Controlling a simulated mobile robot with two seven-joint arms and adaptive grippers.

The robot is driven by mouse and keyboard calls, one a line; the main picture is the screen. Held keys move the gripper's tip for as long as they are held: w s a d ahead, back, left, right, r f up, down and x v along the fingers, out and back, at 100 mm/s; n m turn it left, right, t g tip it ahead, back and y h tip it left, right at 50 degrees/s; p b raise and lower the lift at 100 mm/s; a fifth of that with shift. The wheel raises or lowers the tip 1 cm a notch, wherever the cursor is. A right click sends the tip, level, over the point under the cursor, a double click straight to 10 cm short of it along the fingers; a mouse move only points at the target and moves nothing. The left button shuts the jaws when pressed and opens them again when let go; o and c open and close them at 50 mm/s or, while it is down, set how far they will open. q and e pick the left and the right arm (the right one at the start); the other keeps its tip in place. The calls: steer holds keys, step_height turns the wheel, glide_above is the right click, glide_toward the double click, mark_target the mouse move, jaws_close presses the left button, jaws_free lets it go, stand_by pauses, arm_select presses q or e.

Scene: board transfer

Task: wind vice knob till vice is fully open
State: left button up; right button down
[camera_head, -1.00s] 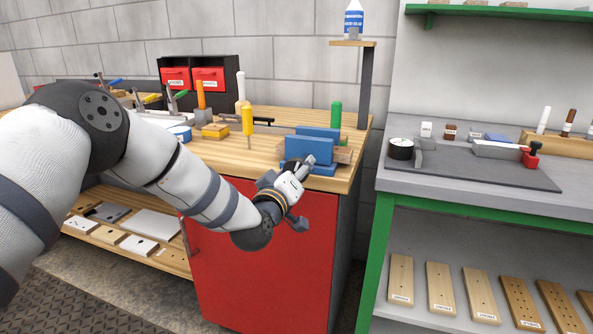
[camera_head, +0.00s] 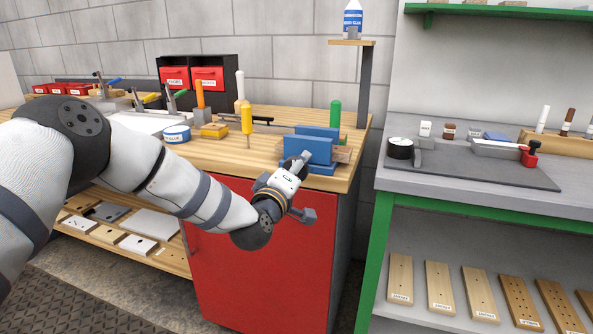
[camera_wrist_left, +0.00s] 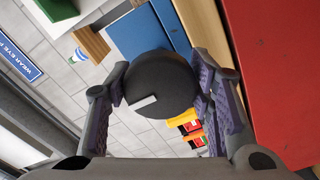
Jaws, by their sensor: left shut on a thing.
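The blue vice (camera_head: 308,149) sits at the front right corner of the wooden bench, with two upright blue jaws. Light wood shows at its ends, near the jaws. In the left wrist view the vice's blue body (camera_wrist_left: 140,35) is partly hidden behind the round black knob (camera_wrist_left: 160,85), which has a pale mark on its face. My left gripper (camera_head: 296,162) reaches the vice's front from below. In the wrist view its fingers (camera_wrist_left: 160,92) are closed around the knob from both sides. In the head view the gripper mostly hides the knob. My right gripper is out of view.
A yellow-handled tool (camera_head: 247,119), a blue tape roll (camera_head: 177,134) and a green-handled tool (camera_head: 335,114) stand on the bench near the vice. The red cabinet front (camera_head: 262,270) lies below the gripper. A grey bench (camera_head: 480,198) stands to the right.

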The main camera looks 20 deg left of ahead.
arm_select(q)
steer(key=o, duration=1.2)
steer(key=shift+c, duration=0.2)
steer(key=s, duration=1.2)
steer(key=shift+a, duration=0.15)
steer(key=shift+f, duration=0.1)
